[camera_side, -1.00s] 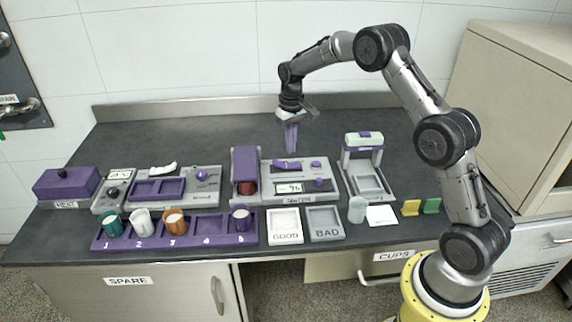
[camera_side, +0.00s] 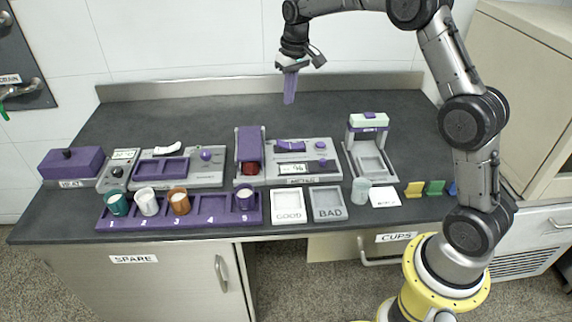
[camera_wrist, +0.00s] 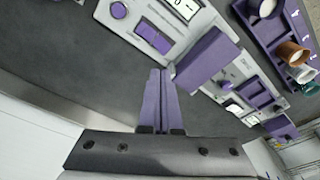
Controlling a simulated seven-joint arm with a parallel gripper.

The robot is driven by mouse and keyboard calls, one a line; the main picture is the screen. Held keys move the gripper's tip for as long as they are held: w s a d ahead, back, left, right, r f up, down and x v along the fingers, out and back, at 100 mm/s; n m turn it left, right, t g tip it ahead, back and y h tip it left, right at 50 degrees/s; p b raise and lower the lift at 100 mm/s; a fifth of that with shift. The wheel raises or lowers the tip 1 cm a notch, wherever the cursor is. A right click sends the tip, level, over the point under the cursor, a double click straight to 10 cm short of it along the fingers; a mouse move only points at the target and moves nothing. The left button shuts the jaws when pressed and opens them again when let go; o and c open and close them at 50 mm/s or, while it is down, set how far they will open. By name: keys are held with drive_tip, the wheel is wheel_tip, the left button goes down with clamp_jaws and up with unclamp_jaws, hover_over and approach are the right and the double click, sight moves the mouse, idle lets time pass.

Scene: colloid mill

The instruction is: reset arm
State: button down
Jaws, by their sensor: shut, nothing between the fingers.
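My gripper (camera_side: 289,88) hangs over the back of the dark counter (camera_side: 330,112), pointing down, with clear air beneath its purple fingers. The fingers are shut together and hold nothing. The wrist view shows the closed fingers (camera_wrist: 160,98) at its middle, above the bare counter and beside the mill's purple block.
GOOD (camera_side: 289,204) and BAD (camera_side: 328,203) trays sit at the front. The counter's back strip is clear.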

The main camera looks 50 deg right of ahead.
drive_tip(key=s+a+r+n+t, duration=0.15)
drive_tip(key=s+a+r, duration=0.25)
drive_tip(key=s+r, duration=0.45)
drive_tip(key=s+a+r+t, duration=0.2)
drive_tip(key=s+a+r, duration=0.3)
drive_tip(key=s+r, duration=0.3)
drive_tip(key=s+a+f, duration=0.1)
drive_tip(key=s+f, duration=0.4)
drive_tip(key=s, duration=0.4)
drive_tip(key=s+a+f, duration=0.1)
drive_tip(key=s+f, duration=0.4)
drive_tip(key=s, duration=0.4)
drive_tip(key=shift+s+a+n, duration=0.25)
drive_tip(key=shift+a+n, duration=0.15)
drive_tip(key=shift+n, duration=0.05)
drive_tip(key=shift+t, duration=0.25)
